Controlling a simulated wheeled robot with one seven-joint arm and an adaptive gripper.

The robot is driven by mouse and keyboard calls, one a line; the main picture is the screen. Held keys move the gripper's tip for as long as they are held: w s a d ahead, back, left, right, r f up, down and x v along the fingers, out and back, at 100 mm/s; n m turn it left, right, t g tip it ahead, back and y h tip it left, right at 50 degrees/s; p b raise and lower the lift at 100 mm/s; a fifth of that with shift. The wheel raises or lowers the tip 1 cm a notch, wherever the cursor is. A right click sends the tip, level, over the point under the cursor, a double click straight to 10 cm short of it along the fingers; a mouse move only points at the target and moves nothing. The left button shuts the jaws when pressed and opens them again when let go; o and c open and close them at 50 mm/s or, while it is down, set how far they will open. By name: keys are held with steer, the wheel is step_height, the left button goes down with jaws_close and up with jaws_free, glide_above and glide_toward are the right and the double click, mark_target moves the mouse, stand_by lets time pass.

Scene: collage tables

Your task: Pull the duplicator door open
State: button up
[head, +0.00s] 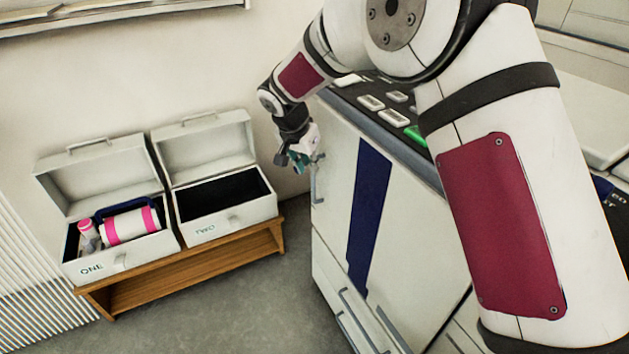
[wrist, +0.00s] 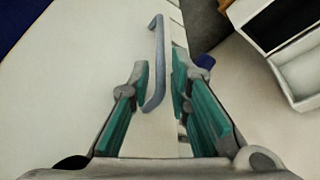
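The duplicator door (head: 336,170) is a pale panel with a dark blue stripe, on the front of the machine at the centre of the head view. It looks closed. Its grey upright bar handle (head: 317,182) is near the door's left edge. In the wrist view the handle (wrist: 157,65) runs down between my fingers. My gripper (head: 300,160) is at the handle's upper end in the head view. In the wrist view my gripper (wrist: 158,85) is open, with one teal-padded finger on each side of the handle. Whether a finger touches the handle is unclear.
Two open boxes, one marked ONE (head: 150,247) with pink-banded items and an empty one (head: 230,227), stand on a wooden bench (head: 190,268) at left. Drawer handles (head: 357,318) are below the door. Grey floor (head: 250,315) is clear before the machine.

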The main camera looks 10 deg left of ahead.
mark_target(313, 177)
steer(key=b+x, duration=0.1)
steer(key=x, duration=0.7)
steer(key=shift+w, duration=0.1)
jaws_close()
